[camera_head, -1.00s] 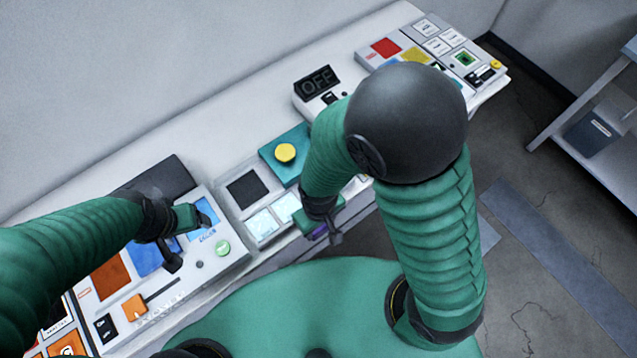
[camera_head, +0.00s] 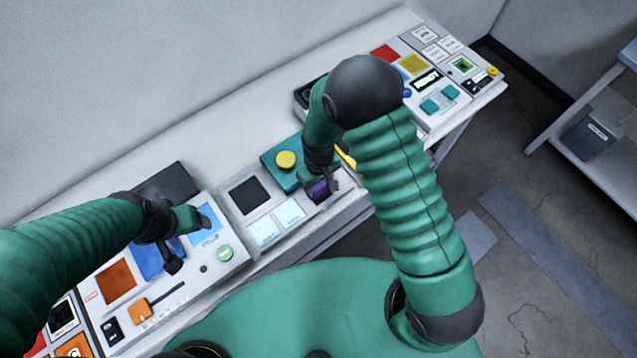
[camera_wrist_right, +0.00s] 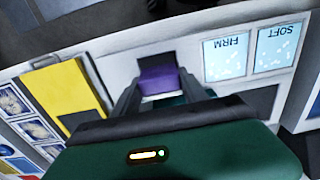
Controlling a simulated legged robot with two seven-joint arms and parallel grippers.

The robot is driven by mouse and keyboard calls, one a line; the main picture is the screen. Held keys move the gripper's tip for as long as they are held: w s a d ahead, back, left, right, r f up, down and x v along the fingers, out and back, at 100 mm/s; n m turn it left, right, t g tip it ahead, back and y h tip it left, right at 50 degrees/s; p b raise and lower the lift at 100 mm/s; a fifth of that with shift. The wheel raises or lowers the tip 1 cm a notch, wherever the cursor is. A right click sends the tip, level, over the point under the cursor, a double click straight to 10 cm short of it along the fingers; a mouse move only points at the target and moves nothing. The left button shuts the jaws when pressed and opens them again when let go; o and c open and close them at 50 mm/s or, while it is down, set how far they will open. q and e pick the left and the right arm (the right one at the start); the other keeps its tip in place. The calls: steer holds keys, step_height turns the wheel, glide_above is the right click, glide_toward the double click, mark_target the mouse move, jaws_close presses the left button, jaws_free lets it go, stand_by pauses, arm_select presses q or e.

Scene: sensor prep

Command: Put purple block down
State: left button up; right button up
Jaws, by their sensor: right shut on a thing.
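The purple block (camera_head: 319,187) is between the fingers of my right gripper (camera_head: 323,191), over the console just right of two pale lit panels (camera_head: 276,222). In the right wrist view the purple block (camera_wrist_right: 160,79) sits between the two dark fingers of my right gripper (camera_wrist_right: 158,90), which are shut on it. A white surface lies around it there; I cannot tell whether the block touches it. My left gripper (camera_head: 188,238) is over the left console by a blue panel (camera_head: 157,260). Its fingers look apart and empty.
A yellow button (camera_head: 286,159) on a teal base stands left of my right gripper. A dark square (camera_head: 248,195) is set in the console. The right wrist view shows a yellow panel (camera_wrist_right: 65,92) and panels marked FIRM (camera_wrist_right: 225,60) and SOFT (camera_wrist_right: 274,48). Switch panels fill the far right.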

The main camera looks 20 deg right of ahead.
steer(key=o, duration=1.3)
steer(key=shift+o, duration=0.2)
